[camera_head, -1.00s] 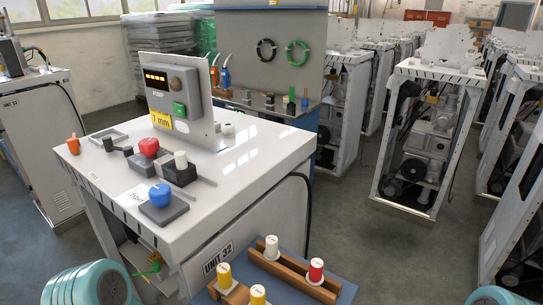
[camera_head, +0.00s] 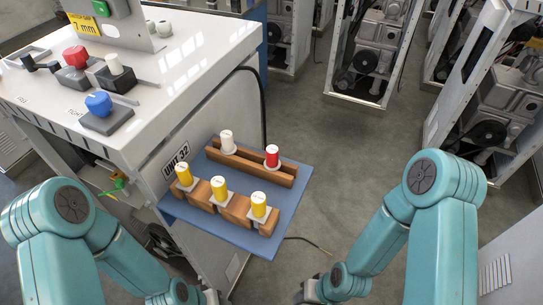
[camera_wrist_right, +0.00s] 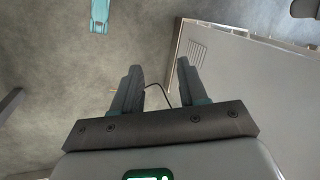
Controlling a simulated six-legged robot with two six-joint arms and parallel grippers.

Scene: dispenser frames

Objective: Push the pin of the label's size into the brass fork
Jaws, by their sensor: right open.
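A yellow label (camera_head: 88,23) on the control panel reads what looks like 7 mm. Three yellow-topped pins, a left one (camera_head: 184,175), a middle one (camera_head: 219,189) and a right one (camera_head: 259,205), stand in the front wooden rack on a blue shelf. A white-topped pin (camera_head: 227,141) and a red-topped pin (camera_head: 272,156) stand in the back rack. Their size marks are too small to read. I cannot make out the brass fork. My left gripper (camera_head: 208,297) is at the bottom edge, mostly cut off. My right gripper (camera_head: 308,292) is low, right of the shelf; its wrist view shows spread, empty fingers (camera_wrist_right: 160,72).
The blue shelf (camera_head: 190,213) juts from the white machine (camera_head: 190,60) marked UNIT 32. Red (camera_head: 75,56), white (camera_head: 114,64) and blue (camera_head: 98,102) knobs sit on its top. A green-yellow part (camera_head: 118,183) shows under its edge.

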